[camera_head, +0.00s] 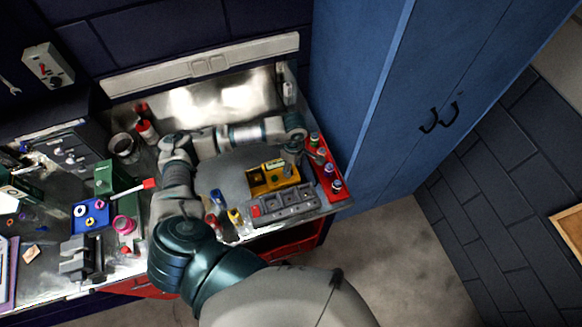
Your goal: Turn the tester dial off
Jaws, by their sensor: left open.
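The yellow tester (262,184) lies on the bench at its right end, behind a grey strip. Its dial is too small and partly covered to make out, so I cannot tell its setting. My left arm comes up over the bench and bends right. My left gripper (291,168) points down at the tester's right end. It is open, with nothing seen between its fingers. I cannot tell whether it touches the tester. My right gripper is out of view.
A grey strip with a red switch (285,203) lies in front of the tester. A red tray (335,193) with several small bottles is on its right. Small coloured bottles (235,217) stand left. A tall blue cabinet (365,90) rises right of the bench.

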